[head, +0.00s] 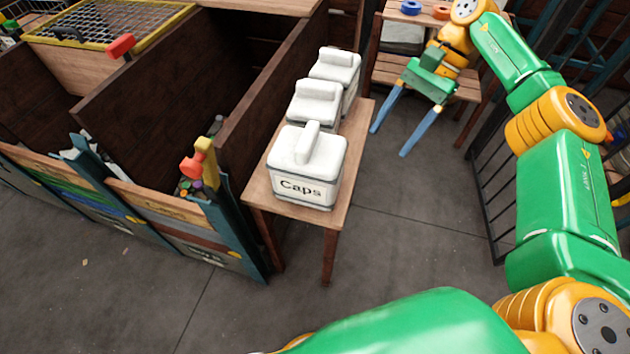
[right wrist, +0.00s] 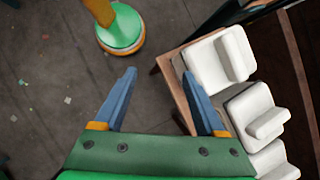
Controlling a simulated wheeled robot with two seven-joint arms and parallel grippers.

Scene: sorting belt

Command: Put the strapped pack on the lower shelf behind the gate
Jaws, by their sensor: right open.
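My right gripper (head: 390,142) is open, with two blue fingers spread apart and nothing between them. It hangs over the floor in front of a two-level wooden stand. It also shows open and empty in the right wrist view (right wrist: 160,74). The stand's lower shelf (head: 467,90) is partly hidden by my right arm and gripper. A black barred gate or fence (head: 484,200) stands at the right, partly behind my arm. I cannot make out a strapped pack in either view. My left gripper is not in view.
A narrow wooden table (head: 354,135) bears white lidded canisters, the nearest labelled "Caps" (head: 303,188). Dark wooden bins (head: 175,75) fill the left. A blue ring (head: 411,8) lies on the stand's top. The floor (head: 400,240) between table and fence is clear.

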